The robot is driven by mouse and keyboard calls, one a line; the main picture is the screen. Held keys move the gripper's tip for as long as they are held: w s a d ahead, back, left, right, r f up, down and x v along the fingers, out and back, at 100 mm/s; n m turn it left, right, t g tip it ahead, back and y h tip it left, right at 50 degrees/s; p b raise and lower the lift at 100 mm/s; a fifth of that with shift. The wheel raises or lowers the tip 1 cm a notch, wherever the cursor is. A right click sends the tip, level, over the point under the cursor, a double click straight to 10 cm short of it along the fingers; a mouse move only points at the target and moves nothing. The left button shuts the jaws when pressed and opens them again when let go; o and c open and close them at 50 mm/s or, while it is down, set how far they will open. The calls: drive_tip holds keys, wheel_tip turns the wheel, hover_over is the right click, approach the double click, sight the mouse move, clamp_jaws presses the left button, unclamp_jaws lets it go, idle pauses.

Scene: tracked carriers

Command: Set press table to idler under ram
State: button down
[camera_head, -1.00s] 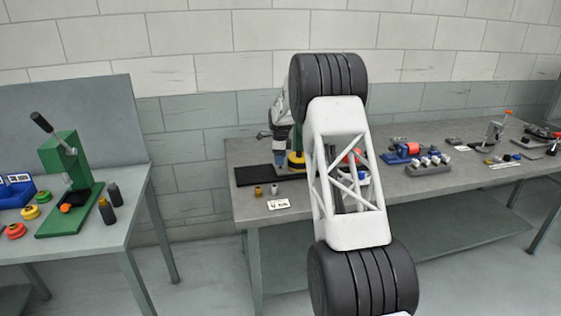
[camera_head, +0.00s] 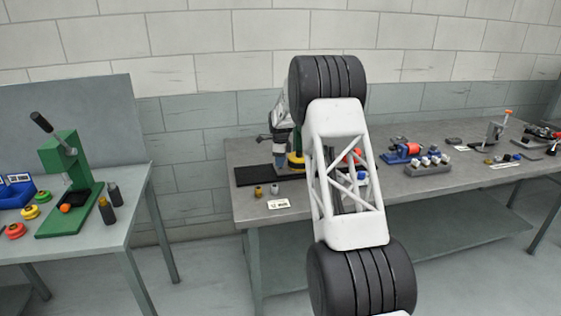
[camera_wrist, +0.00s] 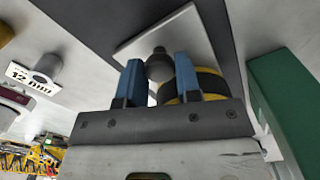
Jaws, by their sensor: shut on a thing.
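My gripper (camera_head: 280,164) is at the back-left of the long grey bench, with my own arm in front of it. In the wrist view its two blue fingers (camera_wrist: 158,84) stand either side of a dark round-ended knob (camera_wrist: 159,66) and are shut on it. A yellow-and-black round part (camera_wrist: 211,84) lies just behind the right finger; it also shows in the head view (camera_head: 296,162). A green upright (camera_wrist: 287,100) is close on the right. My arm hides most of the press and its table, so I cannot tell which station is under the ram.
A dark plate (camera_head: 252,177), two small pins (camera_head: 266,190) and a label card (camera_head: 279,204) lie to the left and front. A blue-and-red device (camera_head: 402,152) and a grey rack (camera_head: 428,168) stand to the right. Another green press (camera_head: 70,175) is on the left table.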

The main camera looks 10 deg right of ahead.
sight(290, 157)
drive_tip(key=shift+d, duration=2.2)
drive_tip(key=c, duration=0.8)
unclamp_jaws()
drive_tip(key=shift+d, duration=0.1)
drive_tip(key=shift+r, duration=0.1)
drive_tip(key=shift+r, duration=3.8)
